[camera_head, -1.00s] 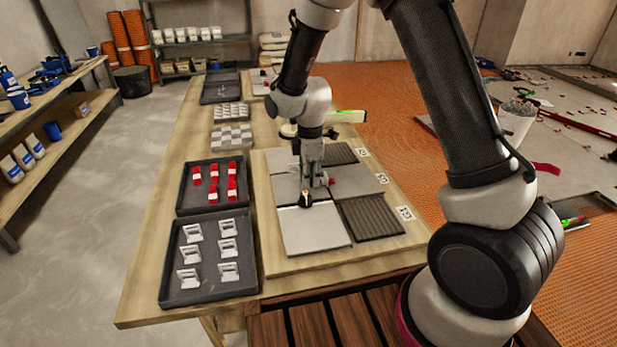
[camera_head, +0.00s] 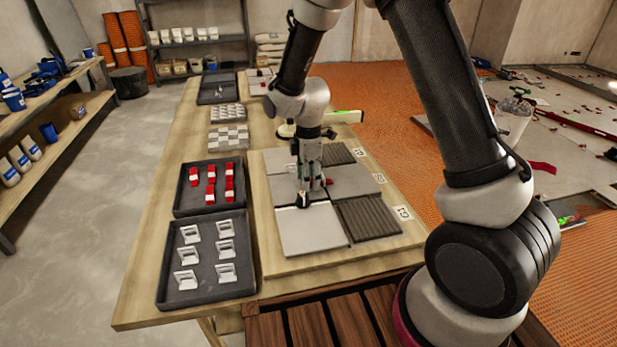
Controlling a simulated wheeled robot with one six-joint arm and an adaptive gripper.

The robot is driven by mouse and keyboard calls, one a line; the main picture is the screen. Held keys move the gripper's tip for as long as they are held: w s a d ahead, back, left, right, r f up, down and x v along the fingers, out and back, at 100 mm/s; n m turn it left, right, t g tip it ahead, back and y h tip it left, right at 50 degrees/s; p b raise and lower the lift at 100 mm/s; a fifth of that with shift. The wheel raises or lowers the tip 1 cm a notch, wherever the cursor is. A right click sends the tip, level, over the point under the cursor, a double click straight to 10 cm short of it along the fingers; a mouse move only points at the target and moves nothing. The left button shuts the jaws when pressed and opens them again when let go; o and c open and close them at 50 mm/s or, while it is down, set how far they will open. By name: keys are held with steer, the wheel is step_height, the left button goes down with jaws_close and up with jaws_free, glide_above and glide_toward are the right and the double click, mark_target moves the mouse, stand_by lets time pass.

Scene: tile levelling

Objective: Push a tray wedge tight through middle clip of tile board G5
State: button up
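The tile board (camera_head: 274,268) lies on the workbench with grey and dark ribbed tiles; its labels, at the right edge, are too small to read surely, the middle one (camera_head: 379,179) perhaps G5. My gripper (camera_head: 303,201) points down at the middle of the board, low over the seam by the front-left tile (camera_head: 307,231). A small red piece (camera_head: 326,182), perhaps a wedge, shows just right of it. The gripper hides the middle clip, and its finger opening is too small to tell. The wedge tray (camera_head: 180,209) holds several red wedges (camera_head: 229,187) left of the board.
A dark tray (camera_head: 206,301) of several white clips (camera_head: 225,249) stands in front of the wedge tray. Tile sample sheets (camera_head: 229,136) and another dark tray (camera_head: 218,88) lie farther back on the bench. A bucket (camera_head: 512,124) stands on the floor at right.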

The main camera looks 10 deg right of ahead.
step_height(320, 180, up, 11)
steer(key=s+d+r+m+t, duration=0.1)
steer(key=s+d+r+m, duration=0.4)
steer(key=s, duration=0.3)
steer(key=s+d+r+m+t, duration=0.2)
steer(key=s+d+r+m, duration=0.4)
steer(key=s, duration=0.3)
steer(key=s+d+r+m+t, duration=0.1)
steer(key=s+d+r+m, duration=0.4)
steer(key=s+d+m, duration=0.2)
steer(key=shift+s+d+r, duration=0.25)
steer(key=shift+s+d, duration=0.35)
steer(key=shift+s, duration=0.65)
